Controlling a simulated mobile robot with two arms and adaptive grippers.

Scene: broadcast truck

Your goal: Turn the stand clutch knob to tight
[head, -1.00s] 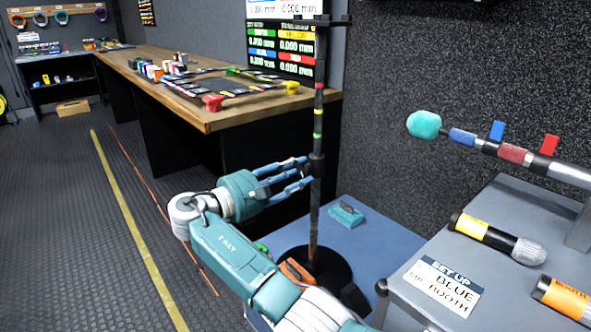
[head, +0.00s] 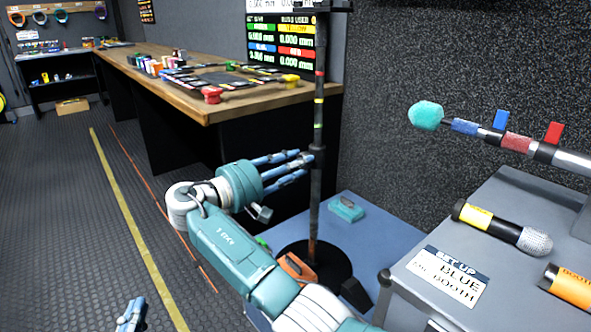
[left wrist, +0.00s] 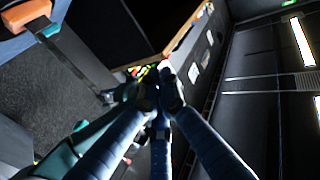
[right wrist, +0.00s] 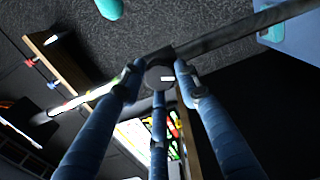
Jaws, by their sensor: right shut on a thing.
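The dark microphone stand (head: 314,210) rises upright from a round black base (head: 328,262). Its clutch knob (right wrist: 160,76), a dark round piece with a white mark, sits partway up the pole. My right gripper (head: 308,160) reaches it from the left, and its fingers are closed around the knob in the right wrist view (right wrist: 158,72). The fingers partly hide the knob, and I cannot read its setting. My left gripper (head: 130,318) is low at the bottom left of the head view, away from the stand. Its fingertips are drawn together and look empty in the left wrist view (left wrist: 155,95).
A wooden counter (head: 205,108) with small coloured items stands behind the stand. A grey cabinet (head: 508,198) at right carries microphones (head: 505,230) and a "BLUE" card (head: 448,277). A teal block (head: 346,208) lies on the blue mat. The floor at left is open.

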